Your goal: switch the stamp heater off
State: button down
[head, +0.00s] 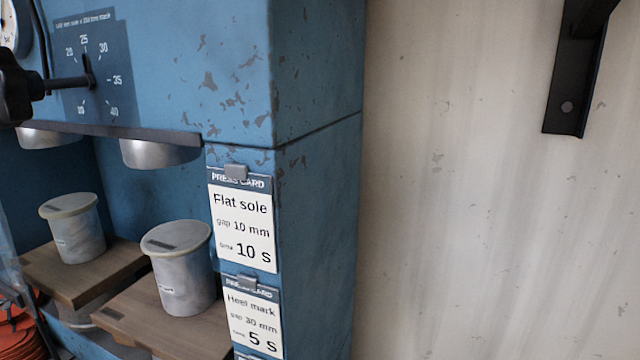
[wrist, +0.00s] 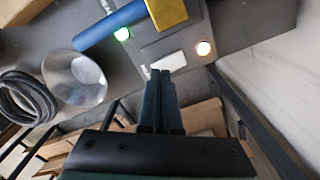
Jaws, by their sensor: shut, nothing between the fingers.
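In the wrist view my gripper (wrist: 160,76) is shut with nothing between its fingers. Its tips point at a grey panel (wrist: 222,28), close to a small blank white plate (wrist: 168,63); I cannot tell whether they touch it. A green light (wrist: 122,34) glows on the left of the panel and a pale light with a reddish rim (wrist: 203,48) glows on the right. I cannot tell for certain which part is the stamp heater or its switch. The head view does not show my gripper or this panel.
In the wrist view, a blue cylinder (wrist: 108,25), yellow block (wrist: 166,12), metal funnel-like piece (wrist: 75,78) and black coils (wrist: 25,98) lie near the panel. The head view shows a blue press (head: 318,200), two lidded pots (head: 182,270) (head: 74,230) and a pale wall (head: 470,220).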

jog(key=shift+f+b, duration=0.65)
jog(key=shift+f, duration=0.3)
jog(key=shift+r, duration=0.15)
notch_tip(320, 180, up, 7)
jog(key=p, duration=0.7)
jog(key=shift+d, duration=0.1)
dwell(0.4)
